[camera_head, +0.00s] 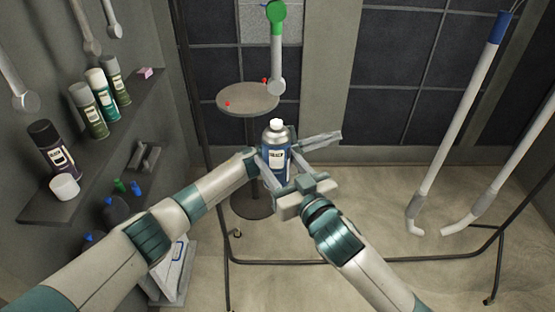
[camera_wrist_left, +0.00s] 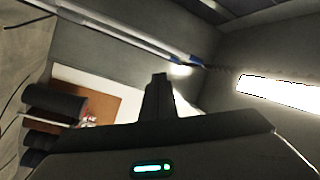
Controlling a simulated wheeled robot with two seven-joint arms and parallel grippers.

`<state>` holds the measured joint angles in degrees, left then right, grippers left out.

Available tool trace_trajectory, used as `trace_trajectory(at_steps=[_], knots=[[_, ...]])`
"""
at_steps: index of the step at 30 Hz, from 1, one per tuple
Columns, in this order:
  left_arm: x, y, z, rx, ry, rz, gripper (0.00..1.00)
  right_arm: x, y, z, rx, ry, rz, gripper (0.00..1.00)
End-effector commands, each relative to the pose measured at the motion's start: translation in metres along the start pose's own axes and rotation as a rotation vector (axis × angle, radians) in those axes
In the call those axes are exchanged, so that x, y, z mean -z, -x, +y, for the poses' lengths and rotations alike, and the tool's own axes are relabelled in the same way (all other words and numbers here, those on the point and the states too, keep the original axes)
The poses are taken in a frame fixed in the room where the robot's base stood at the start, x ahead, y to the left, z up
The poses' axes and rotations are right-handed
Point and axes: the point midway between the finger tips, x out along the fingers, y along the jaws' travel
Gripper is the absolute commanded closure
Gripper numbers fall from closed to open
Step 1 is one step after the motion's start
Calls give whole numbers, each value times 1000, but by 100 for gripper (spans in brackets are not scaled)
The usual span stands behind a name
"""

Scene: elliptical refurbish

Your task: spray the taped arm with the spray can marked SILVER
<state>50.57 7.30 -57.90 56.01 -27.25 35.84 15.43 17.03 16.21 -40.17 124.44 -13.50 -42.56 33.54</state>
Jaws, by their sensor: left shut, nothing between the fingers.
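A blue spray can (camera_head: 275,172) with a silver shoulder, white top and pale label stands upright in mid-air; its lettering is too small to read surely. My right gripper (camera_head: 282,167) has its fingers on both sides of it and holds it. My left gripper (camera_head: 325,139) is shut and empty, its fingers reaching past the can's far side to the right; its closed fingers show in the left wrist view (camera_wrist_left: 158,98). A hanging arm (camera_head: 277,50) is green at its upper end and grey below. Another hanging arm (camera_head: 455,120) has a blue upper end. I cannot tell which is the taped arm.
A shelf (camera_head: 120,140) at the left holds several spray cans, including a dark one (camera_head: 52,148), and a white cap (camera_head: 64,187). A round stool (camera_head: 240,98) with red bits stands behind the can. A dark rack frame (camera_head: 380,262) crosses the floor.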

Motion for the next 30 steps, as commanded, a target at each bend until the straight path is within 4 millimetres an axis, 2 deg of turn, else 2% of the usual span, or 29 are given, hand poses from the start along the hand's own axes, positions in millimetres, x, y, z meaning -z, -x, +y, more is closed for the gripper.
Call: trace_trajectory(at_steps=[1,4,9,13,21,30], knots=[[17,-10,-14,-31,-46,44,100,1,0,0,0,0,2,90],[50,-25,-31,-102,-130,127,100,1,0,0,0,0,2,90],[102,-40,-50,-239,-269,252,100,1,0,0,0,0,2,90],[136,-45,-58,-355,-372,333,100,1,0,0,0,0,3,90],[187,-35,-67,-627,-570,454,100,1,0,0,0,0,3,90],[215,1,-80,-963,-763,503,100,1,0,0,0,0,2,90]])
